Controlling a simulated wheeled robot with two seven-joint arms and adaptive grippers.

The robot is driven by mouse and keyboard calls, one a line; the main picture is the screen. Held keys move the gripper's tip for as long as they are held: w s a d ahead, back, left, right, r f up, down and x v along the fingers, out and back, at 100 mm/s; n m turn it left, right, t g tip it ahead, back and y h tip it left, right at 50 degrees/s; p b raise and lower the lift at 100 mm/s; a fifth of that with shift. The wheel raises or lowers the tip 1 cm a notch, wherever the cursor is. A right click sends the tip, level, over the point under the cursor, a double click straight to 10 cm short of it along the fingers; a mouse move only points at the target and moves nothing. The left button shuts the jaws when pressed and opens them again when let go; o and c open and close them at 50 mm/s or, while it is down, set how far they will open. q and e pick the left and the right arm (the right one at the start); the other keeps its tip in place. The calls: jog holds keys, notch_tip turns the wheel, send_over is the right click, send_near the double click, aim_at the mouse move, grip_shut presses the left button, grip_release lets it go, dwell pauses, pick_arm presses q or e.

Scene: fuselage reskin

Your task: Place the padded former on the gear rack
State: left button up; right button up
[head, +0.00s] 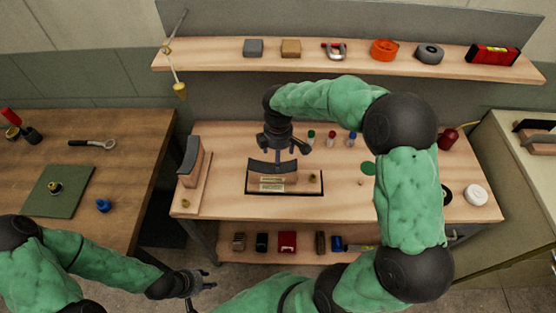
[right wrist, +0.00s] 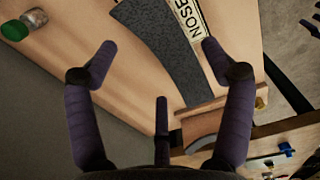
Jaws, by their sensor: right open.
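A wooden block with a curved dark grey pad on top, which looks like the padded former (head: 262,168), sits on a black-edged plate in the middle of the bench. In the right wrist view its dark pad (right wrist: 162,45) lies beside a label reading "NOSE". My right gripper (head: 279,160) is above it, fingers pointing down; the right wrist view shows its fingers (right wrist: 155,75) spread with nothing between them. A similar dark-faced block (head: 191,160) stands on a wooden board at the bench's left. My left gripper (head: 206,284) is low at the left, apparently open and empty. I cannot tell which thing is the gear rack.
A shelf (head: 340,60) behind the bench holds blocks, a clamp, tape rolls and a red level. Small bottles (head: 331,138) stand behind the former. The left table (head: 130,130) holds a green mat and tools. A lower shelf (head: 300,245) carries several small items.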

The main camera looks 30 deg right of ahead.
notch_tip(320, 180, up, 6)
jog(key=shift+f+p, duration=0.1)
jog(key=shift+p, duration=0.6)
